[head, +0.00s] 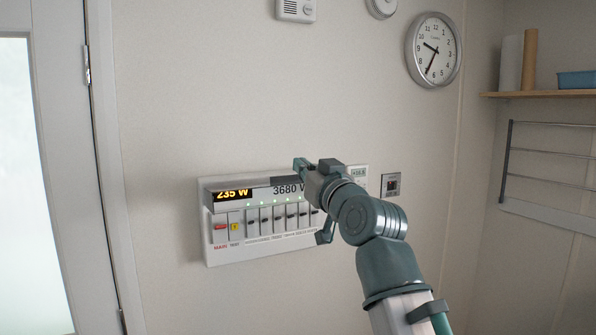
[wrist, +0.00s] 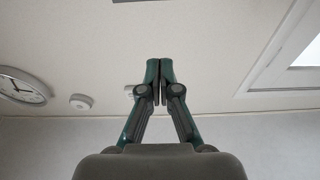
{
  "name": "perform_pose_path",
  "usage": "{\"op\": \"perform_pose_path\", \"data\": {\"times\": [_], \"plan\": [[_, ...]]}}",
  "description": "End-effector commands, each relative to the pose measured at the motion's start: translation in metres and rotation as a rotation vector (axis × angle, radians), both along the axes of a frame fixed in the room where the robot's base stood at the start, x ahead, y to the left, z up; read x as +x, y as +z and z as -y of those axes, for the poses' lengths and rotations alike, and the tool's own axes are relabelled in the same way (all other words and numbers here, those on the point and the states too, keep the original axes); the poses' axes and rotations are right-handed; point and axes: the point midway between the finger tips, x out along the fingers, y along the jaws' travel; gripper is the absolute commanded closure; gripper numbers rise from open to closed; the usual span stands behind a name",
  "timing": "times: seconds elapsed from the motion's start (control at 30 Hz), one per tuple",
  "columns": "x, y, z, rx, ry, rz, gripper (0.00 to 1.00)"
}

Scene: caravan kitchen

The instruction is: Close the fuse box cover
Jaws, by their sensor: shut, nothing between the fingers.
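The white fuse box (head: 262,251) is on the wall in the head view. Its row of switches (head: 278,217) shows uncovered, with a red MAIN switch at the left and a lit 235 W display above. A dark and grey strip (head: 285,181) runs along the top; I cannot tell whether it is the raised cover seen edge-on. My gripper (head: 300,164) is in front of the box's upper right part and hides some of it. Contact is unclear. In the wrist view, the fingers (wrist: 160,82) are together and empty, and the fuse box does not show there.
A small panel (head: 358,172) and a square wall switch (head: 391,185) are close to the box's right. A clock (head: 434,50) hangs higher up. A shelf (head: 540,94) and rack (head: 548,157) are at the right. A door (head: 45,180) is at the left. The wall below the box is clear.

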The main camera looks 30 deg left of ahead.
Motion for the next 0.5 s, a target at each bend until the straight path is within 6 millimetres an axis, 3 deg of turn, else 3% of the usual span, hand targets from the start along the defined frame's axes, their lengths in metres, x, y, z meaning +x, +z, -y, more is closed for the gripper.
{"op": "perform_pose_path", "data": {"times": [0.5], "plan": [[0.050,0.019,-0.079,-0.003,0.001,-0.003,1.00]]}}
